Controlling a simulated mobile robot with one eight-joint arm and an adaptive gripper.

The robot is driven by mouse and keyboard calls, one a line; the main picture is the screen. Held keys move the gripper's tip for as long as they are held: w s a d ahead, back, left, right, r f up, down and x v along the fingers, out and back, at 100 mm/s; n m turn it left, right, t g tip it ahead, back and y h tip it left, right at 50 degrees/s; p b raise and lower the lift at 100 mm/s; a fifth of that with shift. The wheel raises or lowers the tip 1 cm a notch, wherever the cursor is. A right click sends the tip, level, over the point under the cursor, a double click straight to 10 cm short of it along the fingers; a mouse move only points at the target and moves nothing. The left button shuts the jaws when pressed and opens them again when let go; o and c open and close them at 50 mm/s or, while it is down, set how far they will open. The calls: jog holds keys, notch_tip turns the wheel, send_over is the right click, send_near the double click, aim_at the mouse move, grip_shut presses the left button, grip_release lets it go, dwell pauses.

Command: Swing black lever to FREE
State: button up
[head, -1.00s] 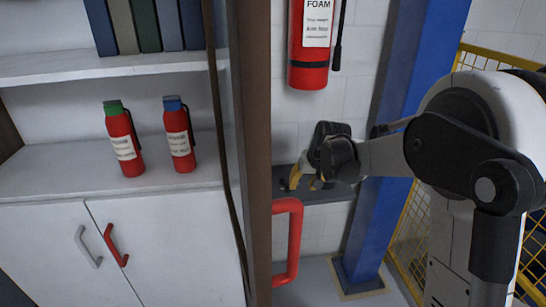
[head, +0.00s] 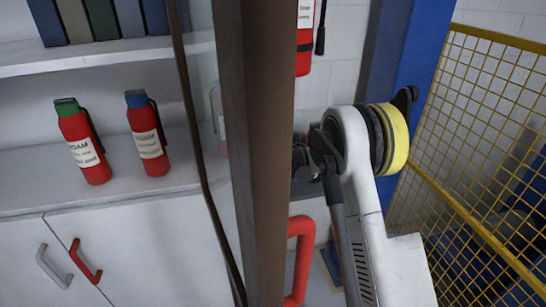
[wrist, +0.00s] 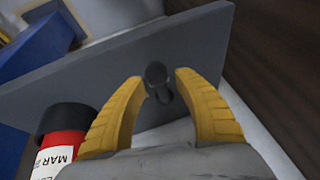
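The black lever (wrist: 158,82) is a small rounded black piece on a grey plate (wrist: 100,70) in the wrist view. My gripper (wrist: 159,78) has two yellow curved fingers, spread apart, one on each side of the lever. I cannot tell whether either finger touches it. No FREE marking can be read.
A brown post (head: 257,150) stands close in front of my arm. A red handle (head: 300,262) is below. Two red extinguishers (head: 84,143) (head: 148,135) stand on a white shelf at left. A yellow mesh fence (head: 480,150) and blue column (head: 388,80) are right. A red container (wrist: 62,150) is beside a finger.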

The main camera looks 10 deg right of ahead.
jog(key=shift+w+f, duration=0.2)
jog(key=shift+f, duration=0.2)
grip_shut()
jog(key=shift+d+n, duration=0.25)
jog(key=shift+n, duration=0.15)
jog(key=n, duration=0.1)
jog(key=d+n+y, duration=0.1)
jog(key=d+n, duration=0.1)
jog(key=shift+w+r+g, duration=0.1)
jog(key=shift+w+g, duration=0.15)
jog(key=shift+g, duration=0.15)
jog(key=shift+w+d+r+n+g+y+p, duration=0.1)
jog(key=shift+w+d+n+g+y+p, duration=0.2)
jog(key=shift+n, duration=0.5)
jog(key=shift+w+d+n+g+y+p, duration=0.1)
jog(key=shift+d+n+g+y, duration=0.2)
jog(key=shift+n, duration=0.5)
jog(key=shift+w+d+r+n+g+y+p, duration=0.15)
jog(key=shift+d+n, duration=0.25)
jog(key=shift+n, duration=0.4)
jog(key=shift+w+f, duration=0.1)
